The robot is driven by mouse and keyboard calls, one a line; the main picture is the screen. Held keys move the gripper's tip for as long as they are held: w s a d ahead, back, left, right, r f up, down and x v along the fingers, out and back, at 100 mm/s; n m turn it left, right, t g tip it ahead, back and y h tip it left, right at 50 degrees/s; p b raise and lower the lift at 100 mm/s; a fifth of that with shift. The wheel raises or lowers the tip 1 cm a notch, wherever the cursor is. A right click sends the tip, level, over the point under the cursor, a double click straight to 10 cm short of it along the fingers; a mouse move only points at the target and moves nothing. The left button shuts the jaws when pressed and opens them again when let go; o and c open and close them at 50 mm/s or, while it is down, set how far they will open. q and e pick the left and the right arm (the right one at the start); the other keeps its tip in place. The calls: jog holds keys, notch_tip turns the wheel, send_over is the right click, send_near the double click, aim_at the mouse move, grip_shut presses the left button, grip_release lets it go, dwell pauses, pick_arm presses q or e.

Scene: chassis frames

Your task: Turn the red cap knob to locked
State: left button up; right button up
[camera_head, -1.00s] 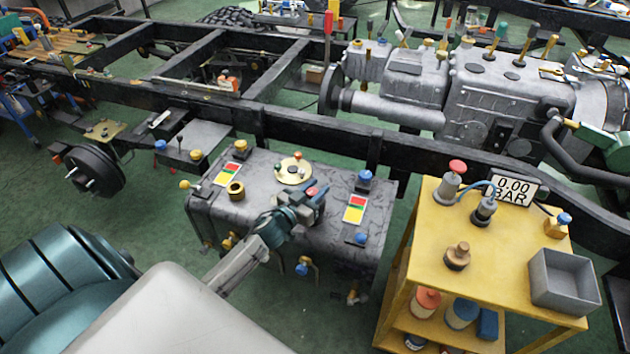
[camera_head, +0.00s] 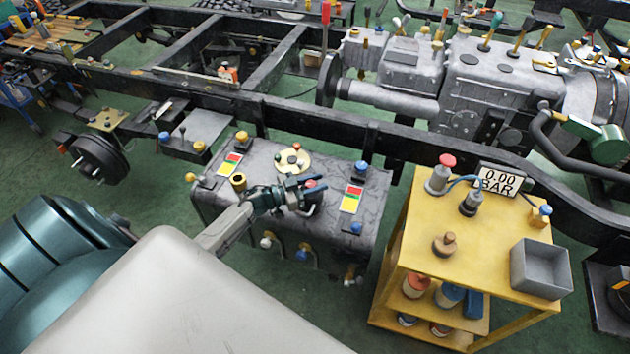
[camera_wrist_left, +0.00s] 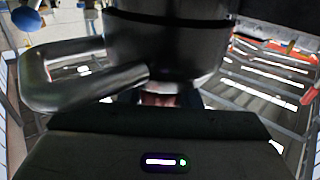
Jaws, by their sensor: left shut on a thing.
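The red cap knob (camera_head: 311,184) sits on top of the dark grey tank (camera_head: 263,160), mostly hidden by my left gripper. My left gripper (camera_head: 318,187) reaches over the tank from the left, its fingers pointing right, and is shut on the red cap knob. In the left wrist view a reddish patch (camera_wrist_left: 160,98) shows just beyond the gripper body, below a black cylinder (camera_wrist_left: 165,45). A bent metal loop (camera_wrist_left: 65,75) lies left of that cylinder. I cannot make out a locked mark. My right gripper is not in view.
A brass disc (camera_head: 286,162) with small knobs and a blue knob (camera_head: 362,167) stand on the tank near my gripper. The black frame rail (camera_head: 335,125) runs behind. A yellow cart (camera_head: 407,215) with a grey bin (camera_head: 541,283) stands to the right.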

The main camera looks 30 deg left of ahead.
pick_arm(q)
jog(key=m+g+h+b, duration=0.2)
jog(key=g+h, duration=0.1)
jog(key=shift+d+f+m, duration=0.1)
jog(key=shift+f+m, duration=0.1)
jog(key=shift+m, duration=0.2)
jog(key=m+g+h+b, duration=0.1)
jog(key=g+b, duration=0.1)
jog(key=shift+s+d+m+h+b, duration=0.1)
jog(key=shift+s+m+h+b, duration=0.05)
jog(key=shift+m+h+b, duration=0.25)
jog(key=shift+s+r+m+g+h+b, duration=0.2)
jog(key=shift+m+g+h+b, duration=0.4)
jog(key=shift+g, duration=0.4)
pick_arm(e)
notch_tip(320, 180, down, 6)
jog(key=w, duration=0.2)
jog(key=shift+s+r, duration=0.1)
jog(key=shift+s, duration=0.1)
pick_arm(q)
jog(key=o, duration=1)
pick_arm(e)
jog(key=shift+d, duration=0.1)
